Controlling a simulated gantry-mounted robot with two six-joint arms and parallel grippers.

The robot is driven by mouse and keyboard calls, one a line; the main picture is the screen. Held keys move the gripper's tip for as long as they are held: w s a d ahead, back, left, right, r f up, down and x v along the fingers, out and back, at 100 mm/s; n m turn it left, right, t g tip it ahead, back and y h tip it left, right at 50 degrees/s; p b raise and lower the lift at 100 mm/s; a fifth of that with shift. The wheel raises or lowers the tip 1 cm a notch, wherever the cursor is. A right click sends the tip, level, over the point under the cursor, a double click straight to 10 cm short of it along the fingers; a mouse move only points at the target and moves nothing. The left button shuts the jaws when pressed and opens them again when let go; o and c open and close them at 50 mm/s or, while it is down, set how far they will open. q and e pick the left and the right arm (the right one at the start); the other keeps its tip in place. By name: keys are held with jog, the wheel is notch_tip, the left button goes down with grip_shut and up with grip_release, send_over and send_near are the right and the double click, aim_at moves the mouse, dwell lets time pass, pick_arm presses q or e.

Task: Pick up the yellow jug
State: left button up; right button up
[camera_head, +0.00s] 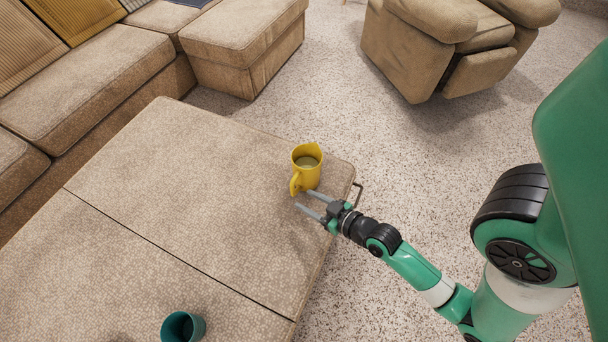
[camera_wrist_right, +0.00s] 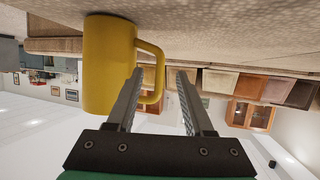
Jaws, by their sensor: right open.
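The yellow jug (camera_head: 307,167) stands upright near the right corner of the beige padded ottoman (camera_head: 180,190). Its handle faces the near left side in the head view. My right gripper (camera_head: 303,200) is open and empty, with its fingers just on the near side of the jug. In the right wrist view, which is upside down, the jug (camera_wrist_right: 107,65) is left of the fingers (camera_wrist_right: 158,76). One finger overlaps the handle, and part of the handle shows between the fingers; I cannot tell whether they touch. My left gripper is out of view.
A teal cup (camera_head: 182,327) stands on the ottoman at the near edge of the picture. A beige sofa (camera_head: 90,85) runs along the left, and an armchair (camera_head: 430,45) stands at the back right. The speckled carpet (camera_head: 420,160) right of the ottoman is clear.

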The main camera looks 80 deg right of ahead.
aim_at(294, 194)
jog(key=shift+x, duration=0.9)
jog(key=shift+w+d+f+b, duration=0.1)
jog(key=shift+w+f+b, duration=0.2)
jog(key=shift+b, duration=0.2)
jog(key=b+x, duration=0.2)
jog(key=x, duration=0.2)
jog(key=shift+w+d+r, duration=0.15)
jog(key=shift+w, duration=0.1)
jog(key=shift+s, duration=0.1)
grip_shut()
jog(key=shift+r, duration=0.1)
